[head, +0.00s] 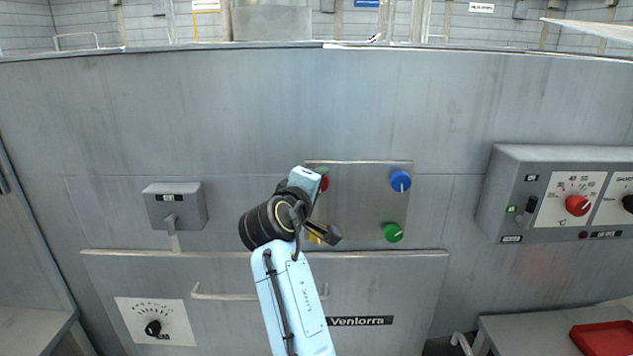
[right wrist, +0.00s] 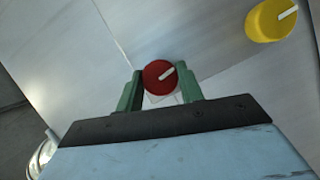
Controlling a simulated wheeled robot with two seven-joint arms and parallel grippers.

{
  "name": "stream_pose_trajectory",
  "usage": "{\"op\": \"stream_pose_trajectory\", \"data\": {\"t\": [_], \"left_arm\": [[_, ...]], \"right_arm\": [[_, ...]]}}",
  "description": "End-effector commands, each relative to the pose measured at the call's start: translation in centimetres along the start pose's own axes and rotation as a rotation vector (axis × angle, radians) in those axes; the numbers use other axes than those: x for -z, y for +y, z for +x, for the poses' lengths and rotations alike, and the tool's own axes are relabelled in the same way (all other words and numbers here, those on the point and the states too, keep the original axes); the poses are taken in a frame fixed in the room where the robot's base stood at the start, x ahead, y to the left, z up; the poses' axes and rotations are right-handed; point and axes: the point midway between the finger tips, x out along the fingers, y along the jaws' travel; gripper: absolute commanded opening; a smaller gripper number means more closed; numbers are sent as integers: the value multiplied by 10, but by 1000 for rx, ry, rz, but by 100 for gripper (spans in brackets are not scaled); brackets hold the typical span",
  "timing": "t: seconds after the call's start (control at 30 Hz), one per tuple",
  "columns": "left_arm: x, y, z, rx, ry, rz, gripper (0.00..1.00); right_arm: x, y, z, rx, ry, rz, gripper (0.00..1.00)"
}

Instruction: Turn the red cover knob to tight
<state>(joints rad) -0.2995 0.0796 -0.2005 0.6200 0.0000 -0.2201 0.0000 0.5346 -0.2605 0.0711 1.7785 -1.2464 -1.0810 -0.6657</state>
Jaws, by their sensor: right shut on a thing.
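The red cover knob (right wrist: 158,77) shows in the right wrist view between the two green fingers of my right gripper (right wrist: 160,92). The fingers are closed on its sides. A white pointer line on the knob slants up to the right. In the head view only a sliver of the red knob (head: 325,183) shows beside my right arm, which hides the rest. The knob sits at the upper left of a metal cover plate (head: 355,200). My left gripper is in neither view.
The plate also carries a blue knob (head: 401,181), a green knob (head: 393,232) and a yellow knob (head: 315,239), partly hidden by my arm. The yellow knob also shows in the right wrist view (right wrist: 268,22). A control box (head: 556,195) juts out at right, a grey switch box (head: 175,204) at left.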

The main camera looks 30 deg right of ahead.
Motion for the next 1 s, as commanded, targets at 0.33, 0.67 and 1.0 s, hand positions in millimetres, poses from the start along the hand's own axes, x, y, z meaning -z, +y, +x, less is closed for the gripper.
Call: {"op": "stream_pose_trajectory", "data": {"t": [0.33,0.67,1.0], "left_arm": [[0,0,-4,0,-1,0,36],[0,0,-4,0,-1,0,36],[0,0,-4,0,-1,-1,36]], "right_arm": [[0,0,0,29,-1,65,14],[0,-1,0,30,-1,66,14],[0,0,0,28,0,65,59]]}}
